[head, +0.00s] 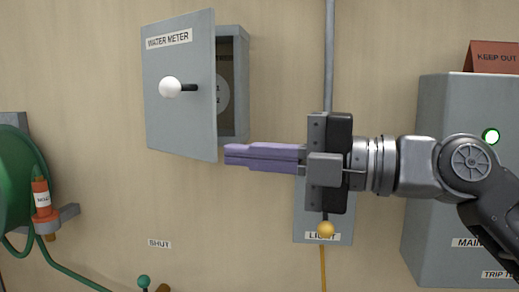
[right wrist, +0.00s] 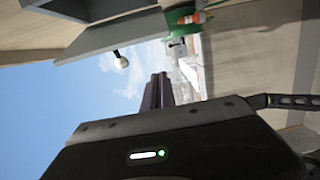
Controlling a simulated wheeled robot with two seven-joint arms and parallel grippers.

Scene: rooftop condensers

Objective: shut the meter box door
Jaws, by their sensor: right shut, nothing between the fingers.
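The meter box door (head: 180,85) is a grey panel labelled WATER METER with a white round knob (head: 170,87) on a dark stem. It stands open, swung out to the left of the grey meter box (head: 234,80), whose inside shows partly past the door's edge. A round meter face (head: 222,95) is half hidden by the door. My right gripper (head: 226,154) is shut and empty, its purple fingers pointing left, near the door's lower right corner. I cannot tell whether they touch. In the right wrist view the fingers (right wrist: 158,90) and the white knob (right wrist: 121,62) show. My left gripper is out of view.
A vertical grey pipe (head: 329,50) runs right of the meter box, above a LIGHT box (head: 310,215) with a yellow knob (head: 326,229). A large grey cabinet (head: 435,110) stands right. A green hose reel (head: 14,185) is at left.

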